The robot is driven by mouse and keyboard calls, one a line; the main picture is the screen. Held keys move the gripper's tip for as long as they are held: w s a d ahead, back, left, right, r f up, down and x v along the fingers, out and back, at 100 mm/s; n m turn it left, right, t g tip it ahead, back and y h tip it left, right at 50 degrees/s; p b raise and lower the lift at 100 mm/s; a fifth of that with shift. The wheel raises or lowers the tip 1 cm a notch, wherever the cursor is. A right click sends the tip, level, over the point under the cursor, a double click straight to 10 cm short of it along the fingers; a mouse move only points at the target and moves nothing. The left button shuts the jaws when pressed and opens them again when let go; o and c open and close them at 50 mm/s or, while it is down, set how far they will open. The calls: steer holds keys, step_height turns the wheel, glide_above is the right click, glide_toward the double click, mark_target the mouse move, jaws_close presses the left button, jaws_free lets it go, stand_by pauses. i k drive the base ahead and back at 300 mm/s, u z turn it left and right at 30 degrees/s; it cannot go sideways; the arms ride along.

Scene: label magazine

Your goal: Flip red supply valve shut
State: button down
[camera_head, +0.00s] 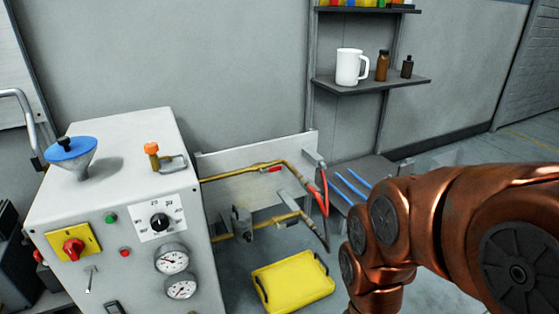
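A small red handle (272,169) sits on the upper brass pipe (232,174), in front of a pale back plate. It looks roughly in line with the pipe, but it is too small to tell its exact setting. A red rotary knob (73,249) on a yellow plate is on the front of the white machine at left. My copper arm comes in from the right and bends down at the bottom edge. My gripper is not in view, and nothing touches the red handle.
The white cabinet (120,150) carries a blue funnel (70,150) and an orange-topped fitting (152,149). A yellow tray (293,282) lies below the pipes. Red hoses (324,192) hang right of them. A shelf (372,84) holds a white mug (348,67) and bottles.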

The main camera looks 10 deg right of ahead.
mark_target(278, 168)
steer(key=u, duration=0.25)
steer(key=i, duration=0.9)
steer(key=u, duration=0.45)
